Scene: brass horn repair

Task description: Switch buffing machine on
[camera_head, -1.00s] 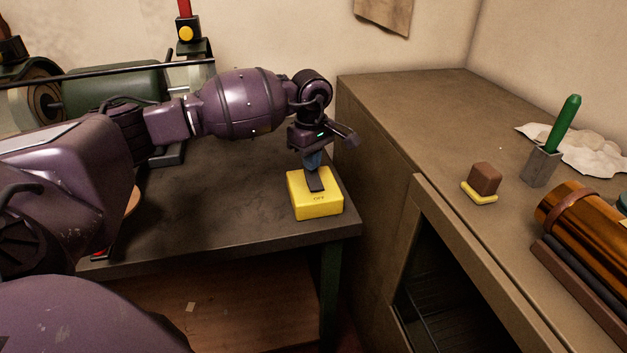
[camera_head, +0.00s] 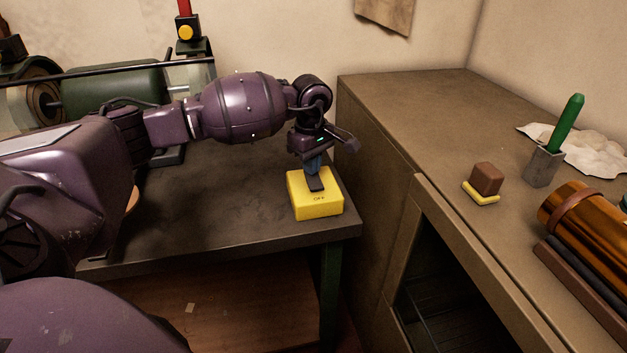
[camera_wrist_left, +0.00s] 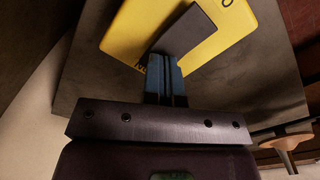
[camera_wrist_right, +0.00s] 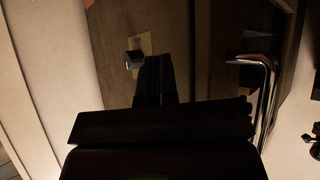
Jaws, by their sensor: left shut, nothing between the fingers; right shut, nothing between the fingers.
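The green buffing machine (camera_head: 110,92) stands at the back left, partly behind my left arm. My right gripper (camera_wrist_right: 153,85) is shut and empty, away from the switch.
A brown cabinet (camera_head: 420,110) stands close right of the bench. On it are a brown block on a yellow base (camera_head: 486,181), a green-handled tool in a grey holder (camera_head: 566,125), a crumpled cloth (camera_head: 600,155) and a brass tube (camera_head: 590,220). The bench's middle is clear.

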